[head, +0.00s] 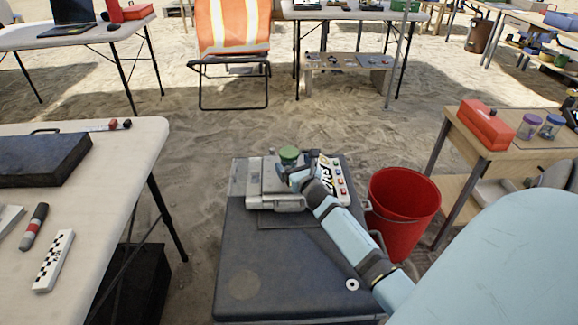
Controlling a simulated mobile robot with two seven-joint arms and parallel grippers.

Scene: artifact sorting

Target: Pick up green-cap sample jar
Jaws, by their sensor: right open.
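The green-cap sample jar (289,153) stands on the grey case-like device on the dark grey box in the middle of the head view. Its green cap shows, and most of its body is hidden by my right gripper. My right gripper (288,172) is open at the near side of the jar, just below its cap in the picture. I cannot tell whether the fingers touch the jar. My left gripper is not in view.
The grey device (262,187) has a panel with coloured buttons. A red bucket (401,215) stands close to my right arm. A wooden table at right holds a red box (486,124) and two jars (529,127). A white table (140,140) is at left.

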